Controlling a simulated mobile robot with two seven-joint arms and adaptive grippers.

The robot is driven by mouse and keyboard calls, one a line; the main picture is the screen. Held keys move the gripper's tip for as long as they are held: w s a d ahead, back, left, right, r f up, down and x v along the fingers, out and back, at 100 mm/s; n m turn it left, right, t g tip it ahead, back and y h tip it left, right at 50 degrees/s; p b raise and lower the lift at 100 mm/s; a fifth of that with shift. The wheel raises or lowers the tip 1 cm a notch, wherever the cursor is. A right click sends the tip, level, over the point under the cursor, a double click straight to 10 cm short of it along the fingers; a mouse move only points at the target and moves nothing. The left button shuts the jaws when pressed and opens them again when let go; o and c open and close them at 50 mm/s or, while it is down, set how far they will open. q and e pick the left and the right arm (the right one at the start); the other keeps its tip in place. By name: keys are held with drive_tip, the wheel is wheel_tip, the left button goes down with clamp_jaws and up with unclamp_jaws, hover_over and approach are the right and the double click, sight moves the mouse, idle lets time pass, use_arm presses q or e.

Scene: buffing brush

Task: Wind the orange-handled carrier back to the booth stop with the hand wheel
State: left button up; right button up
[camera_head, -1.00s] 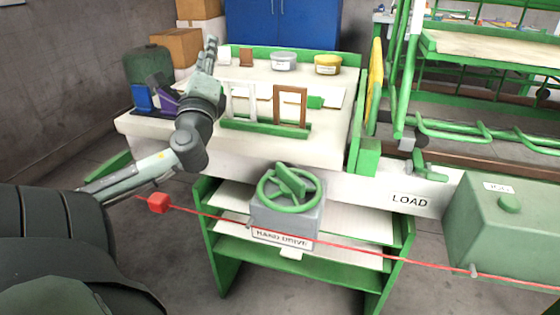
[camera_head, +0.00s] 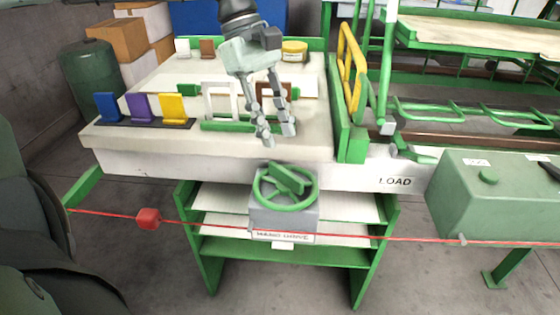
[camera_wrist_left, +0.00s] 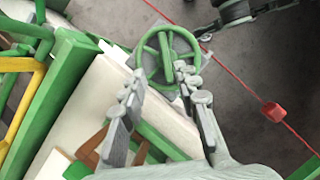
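The green hand wheel (camera_head: 287,178) with a raised cross bar sits on a grey box labelled HAND DRIVE (camera_head: 284,220) at the bench front. My left gripper (camera_head: 277,137) points down just above and behind the wheel, apart from it in the head view. Its fingers are spread with nothing between them. In the left wrist view the wheel (camera_wrist_left: 166,48) lies beyond the open fingertips (camera_wrist_left: 161,82). I cannot make out an orange-handled carrier in either view. My right gripper does not show.
White and brown frames (camera_head: 222,84) stand on the bench behind my left gripper. Blue, purple and yellow plates (camera_head: 174,109) stand at left. A red line with a red tag (camera_head: 148,218) crosses in front. A green box (camera_head: 490,195) stands right of the LOAD label.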

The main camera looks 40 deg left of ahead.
sight(285, 170)
use_arm(q)
drive_tip(key=shift+s+a+f, duration=0.1)
drive_tip(key=shift+s+a, duration=0.05)
drive_tip(key=shift+s, duration=0.15)
drive_tip(key=x, duration=0.7)
drive_tip(key=shift+s+f, duration=0.1)
drive_tip(key=shift+f, duration=0.2)
clamp_jaws()
